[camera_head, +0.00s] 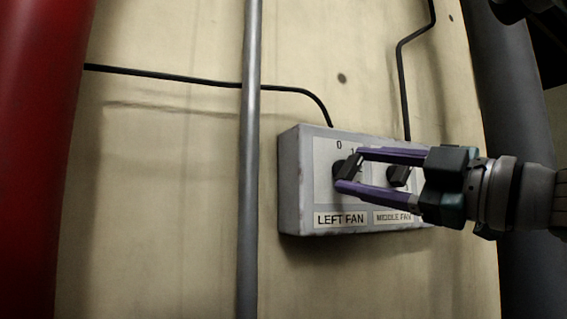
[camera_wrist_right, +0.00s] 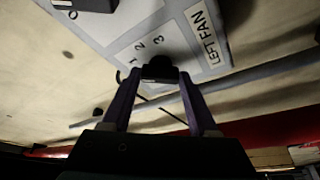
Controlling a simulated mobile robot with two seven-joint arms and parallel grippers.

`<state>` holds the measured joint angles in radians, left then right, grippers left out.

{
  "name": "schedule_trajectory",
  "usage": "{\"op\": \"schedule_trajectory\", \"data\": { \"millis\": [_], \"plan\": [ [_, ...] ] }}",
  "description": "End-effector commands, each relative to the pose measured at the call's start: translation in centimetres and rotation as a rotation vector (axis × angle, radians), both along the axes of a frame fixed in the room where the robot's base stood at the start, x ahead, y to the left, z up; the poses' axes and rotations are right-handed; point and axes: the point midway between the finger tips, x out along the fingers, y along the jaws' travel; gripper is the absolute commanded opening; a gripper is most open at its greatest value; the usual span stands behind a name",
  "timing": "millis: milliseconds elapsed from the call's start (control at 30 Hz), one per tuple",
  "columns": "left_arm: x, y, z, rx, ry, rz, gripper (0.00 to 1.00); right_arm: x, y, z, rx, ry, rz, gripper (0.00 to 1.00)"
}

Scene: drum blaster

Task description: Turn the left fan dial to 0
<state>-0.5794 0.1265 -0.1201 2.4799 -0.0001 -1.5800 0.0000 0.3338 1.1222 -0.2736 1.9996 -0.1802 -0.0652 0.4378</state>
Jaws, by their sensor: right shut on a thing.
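The left fan dial (camera_head: 349,167) is a black knob on the white panel above the LEFT FAN label (camera_head: 341,219). Its grip bar leans to the upper right in the head view. The 0 and part of the 1 show above it; the other marks there are covered. My right gripper (camera_head: 350,170) comes in from the right, its purple fingers shut on the knob. In the right wrist view the knob (camera_wrist_right: 160,68) sits between the fingertips, with 1, 2 and 3 printed beside it. I cannot tell exactly which number it points at. My left gripper is not in view.
The grey control box (camera_head: 290,180) is on a beige wall. The middle fan dial (camera_head: 398,176) is beside my right fingers, partly covered. A vertical grey pipe (camera_head: 249,120) runs left of the box. Black cables (camera_head: 180,78) lead to its top. A red column (camera_head: 40,150) stands far left.

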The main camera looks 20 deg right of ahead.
Motion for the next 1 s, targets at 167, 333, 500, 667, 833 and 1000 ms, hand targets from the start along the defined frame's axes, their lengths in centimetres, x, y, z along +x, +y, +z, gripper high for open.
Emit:
{"op": "schedule_trajectory", "data": {
  "millis": [167, 333, 500, 667, 833, 1000],
  "plan": [
    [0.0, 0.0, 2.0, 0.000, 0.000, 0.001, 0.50, 0.0, -0.1, 0.7, -0.171, -0.025, 0.001, 0.04],
    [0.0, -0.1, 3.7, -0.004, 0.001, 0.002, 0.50, 0.0, -0.2, 0.9, -0.324, -0.045, 0.000, 0.04],
    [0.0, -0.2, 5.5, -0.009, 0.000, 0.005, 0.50, 0.0, -0.1, 1.0, -0.457, -0.065, 0.002, 0.04],
    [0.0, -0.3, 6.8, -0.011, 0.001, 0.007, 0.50, 0.0, -0.2, 1.0, -0.556, -0.079, 0.000, 0.04],
    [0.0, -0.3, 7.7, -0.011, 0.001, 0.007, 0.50, 0.0, -0.2, 0.9, -0.625, -0.090, 0.001, 0.04],
    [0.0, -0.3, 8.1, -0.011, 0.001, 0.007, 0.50, 0.0, -0.1, 0.8, -0.663, -0.094, 0.001, 0.04]
  ]
}}
